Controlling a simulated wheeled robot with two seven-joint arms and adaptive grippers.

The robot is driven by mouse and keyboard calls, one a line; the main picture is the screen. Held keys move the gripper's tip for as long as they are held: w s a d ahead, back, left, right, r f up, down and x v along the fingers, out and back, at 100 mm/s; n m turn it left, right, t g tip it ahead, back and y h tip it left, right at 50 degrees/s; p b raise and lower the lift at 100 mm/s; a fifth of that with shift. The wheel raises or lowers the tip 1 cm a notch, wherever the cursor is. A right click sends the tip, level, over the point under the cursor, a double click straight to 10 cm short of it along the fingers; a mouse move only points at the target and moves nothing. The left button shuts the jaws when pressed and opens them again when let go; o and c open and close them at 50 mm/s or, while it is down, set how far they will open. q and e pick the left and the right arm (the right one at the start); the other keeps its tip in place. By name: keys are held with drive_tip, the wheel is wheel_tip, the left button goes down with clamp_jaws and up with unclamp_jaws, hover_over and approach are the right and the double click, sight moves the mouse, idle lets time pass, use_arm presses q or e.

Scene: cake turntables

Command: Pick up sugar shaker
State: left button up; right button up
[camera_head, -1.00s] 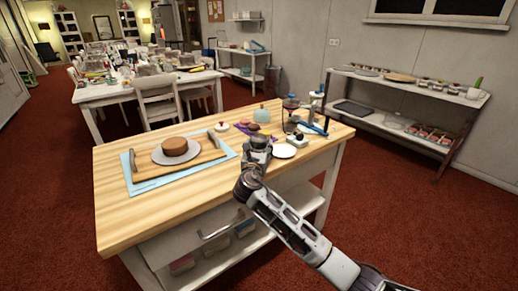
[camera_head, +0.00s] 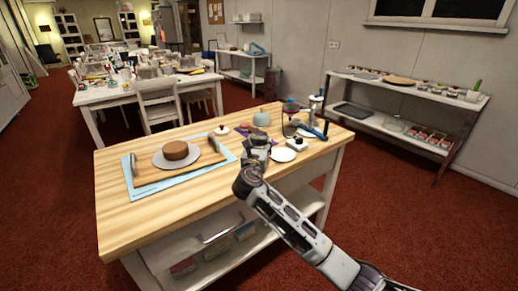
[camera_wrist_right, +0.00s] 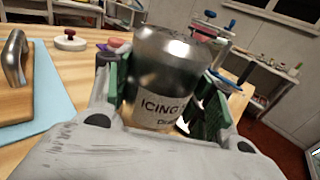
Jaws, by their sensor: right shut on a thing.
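The sugar shaker (camera_wrist_right: 168,72) is a shiny metal can with a white label reading "ICING" in the right wrist view. My right gripper (camera_wrist_right: 170,100) is shut on it, with a green-padded finger at each side. The can's lower end is hidden behind the gripper. In the head view my right gripper (camera_head: 257,152) is over the right part of the wooden table, and the can is small and hard to make out. I cannot tell whether the can is clear of the tabletop. My left gripper is not in view.
A cake (camera_head: 176,150) stands on a round grey plate over a wooden board and blue mat. A white saucer (camera_head: 283,155), a teal dome (camera_head: 261,118) and a glass (camera_head: 291,120) stand close to my gripper. The table's front left (camera_head: 125,220) is bare.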

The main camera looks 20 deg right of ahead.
sight(259, 133)
wheel_tip(259, 133, up, 7)
drive_tip(key=shift+f+p, duration=0.2)
drive_tip(key=shift+p, duration=0.8)
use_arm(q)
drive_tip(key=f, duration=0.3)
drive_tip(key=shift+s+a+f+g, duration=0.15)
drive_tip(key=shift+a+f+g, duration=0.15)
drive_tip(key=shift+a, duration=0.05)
use_arm(e)
drive_tip(key=shift+r, duration=0.2)
drive_tip(key=shift+s, duration=0.1)
